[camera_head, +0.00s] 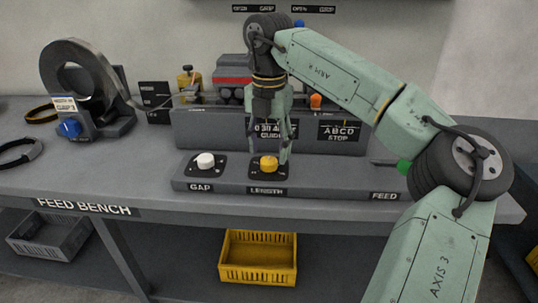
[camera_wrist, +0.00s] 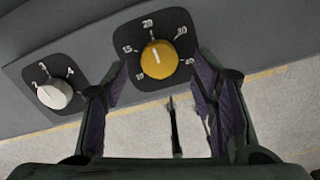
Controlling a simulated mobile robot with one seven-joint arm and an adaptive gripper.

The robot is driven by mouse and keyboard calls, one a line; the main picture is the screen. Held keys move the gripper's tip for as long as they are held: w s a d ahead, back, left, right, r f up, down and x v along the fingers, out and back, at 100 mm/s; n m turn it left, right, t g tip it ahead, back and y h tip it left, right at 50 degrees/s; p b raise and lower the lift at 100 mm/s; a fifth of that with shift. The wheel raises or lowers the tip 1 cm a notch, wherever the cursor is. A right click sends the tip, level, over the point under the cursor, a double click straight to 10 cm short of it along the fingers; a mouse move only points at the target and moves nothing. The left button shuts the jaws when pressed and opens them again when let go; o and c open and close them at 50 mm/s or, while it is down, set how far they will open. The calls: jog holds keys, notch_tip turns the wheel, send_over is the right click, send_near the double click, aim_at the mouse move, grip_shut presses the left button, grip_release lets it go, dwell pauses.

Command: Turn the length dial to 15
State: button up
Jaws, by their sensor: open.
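The length dial (camera_head: 268,163) is a yellow knob on a black plate above the LENGTH label on the bench's front panel. In the wrist view the dial (camera_wrist: 160,60) has numbers around it, among them 10, 15, 20 and 30. The white mark on the knob points up, roughly toward 20; 15 is to its left. My gripper (camera_head: 270,147) points down just above and behind the dial in the head view. In the wrist view my gripper (camera_wrist: 160,72) is open, with one finger on each side of the knob. I cannot tell whether the fingers touch it.
The white GAP dial (camera_head: 205,160) is left of the length dial; it also shows in the wrist view (camera_wrist: 55,94). A grey machine block (camera_head: 215,130) stands close behind the dials. A green button (camera_head: 404,166) is at the right. A metal coil (camera_head: 85,75) stands at left.

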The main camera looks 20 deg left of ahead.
aim_at(269, 160)
jog(key=shift+f, duration=1.6)
jog(key=shift+c, duration=0.2)
jog(key=c, duration=1.1)
jog(key=shift+r+n, duration=0.1)
jog(key=shift+n, duration=0.3)
jog(key=n+p, duration=0.1)
jog(key=n, duration=0.4)
jog(key=shift+n, duration=0.3)
jog(key=n+p, duration=0.1)
jog(key=n, duration=0.4)
jog(key=shift+n, duration=0.3)
